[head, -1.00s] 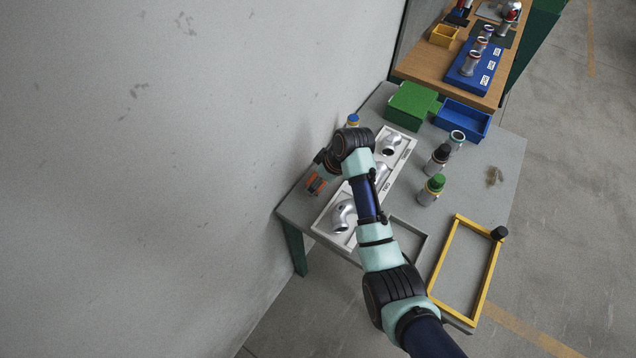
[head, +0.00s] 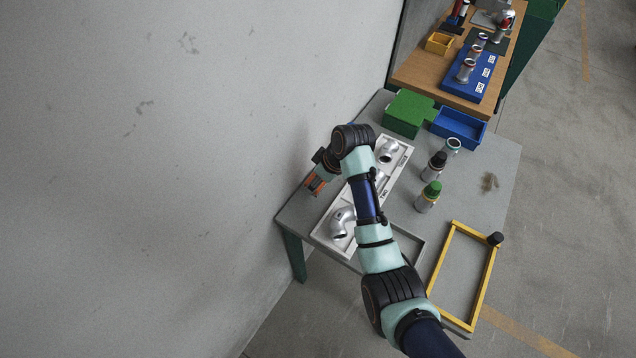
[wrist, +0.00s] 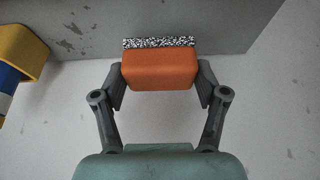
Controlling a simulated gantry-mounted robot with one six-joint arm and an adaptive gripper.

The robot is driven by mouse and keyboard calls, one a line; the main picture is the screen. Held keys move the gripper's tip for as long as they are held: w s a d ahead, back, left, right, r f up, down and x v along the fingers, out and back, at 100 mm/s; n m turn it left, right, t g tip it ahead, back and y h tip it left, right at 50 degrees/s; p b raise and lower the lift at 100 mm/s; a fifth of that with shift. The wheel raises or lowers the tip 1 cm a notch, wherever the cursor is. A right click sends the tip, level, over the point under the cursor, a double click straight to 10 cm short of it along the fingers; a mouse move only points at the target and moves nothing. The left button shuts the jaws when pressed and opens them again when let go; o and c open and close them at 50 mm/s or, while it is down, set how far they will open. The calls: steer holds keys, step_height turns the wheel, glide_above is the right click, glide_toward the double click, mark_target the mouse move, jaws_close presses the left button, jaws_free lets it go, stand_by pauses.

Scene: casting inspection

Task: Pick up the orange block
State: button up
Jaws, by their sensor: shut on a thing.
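The orange block (wrist: 160,68) is between the two fingers of my gripper (wrist: 160,85) in the wrist view, with both fingers against its sides. A speckled black-and-white strip (wrist: 158,42) lies along the block's far edge. In the head view the orange block (head: 316,185) shows at the end of my arm, near the table's left edge beside the white tray, partly covered by my gripper (head: 319,179). I cannot tell whether the block touches the table.
A white tray (head: 322,236) with metal elbow castings lies right of my gripper. A green box (head: 405,112), blue bin (head: 460,127), bottles (head: 427,197) and yellow frame (head: 437,270) stand further right. The wall (head: 200,150) is close on the left.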

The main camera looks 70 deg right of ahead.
step_height(320, 180, up, 16)
steer(key=p, duration=0.4)
